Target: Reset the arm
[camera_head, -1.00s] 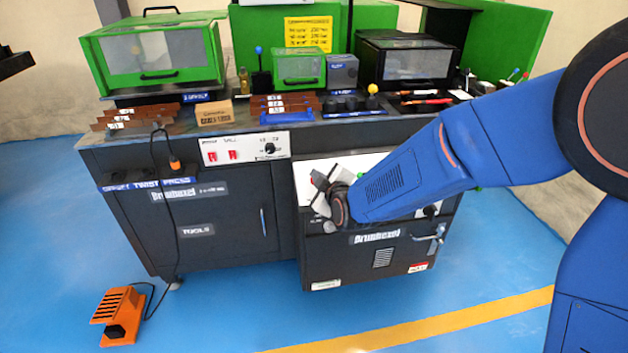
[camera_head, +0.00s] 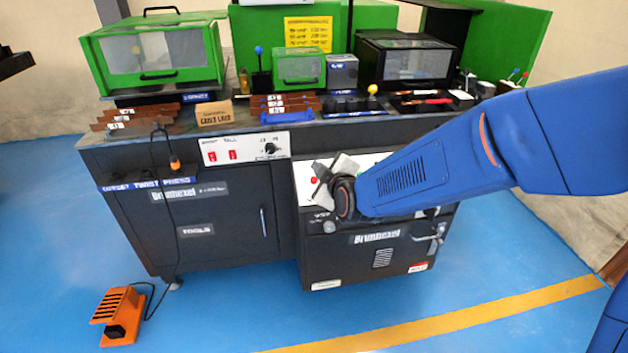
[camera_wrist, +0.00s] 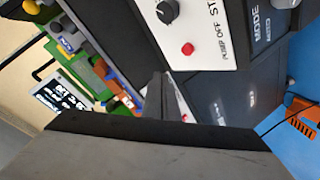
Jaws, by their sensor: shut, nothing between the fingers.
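My blue arm reaches in from the right in the head view. My gripper (camera_head: 326,177) is in front of the white control panel (camera_head: 308,190) on the machine's lower right section. In the wrist view, the dark grey finger (camera_wrist: 158,100) shows close up with the panel (camera_wrist: 215,38) behind it. The gripper is shut and empty. A red button (camera_wrist: 187,48) and a black knob (camera_wrist: 167,11) are on the panel. My forearm hides most of the panel in the head view.
The workbench (camera_head: 130,128) carries a green guarded box (camera_head: 155,55), stacked copper bars (camera_head: 285,105), a cardboard box (camera_head: 214,113) and a yellow-knobbed lever (camera_head: 372,89). An orange foot pedal (camera_head: 118,313) stands at lower left.

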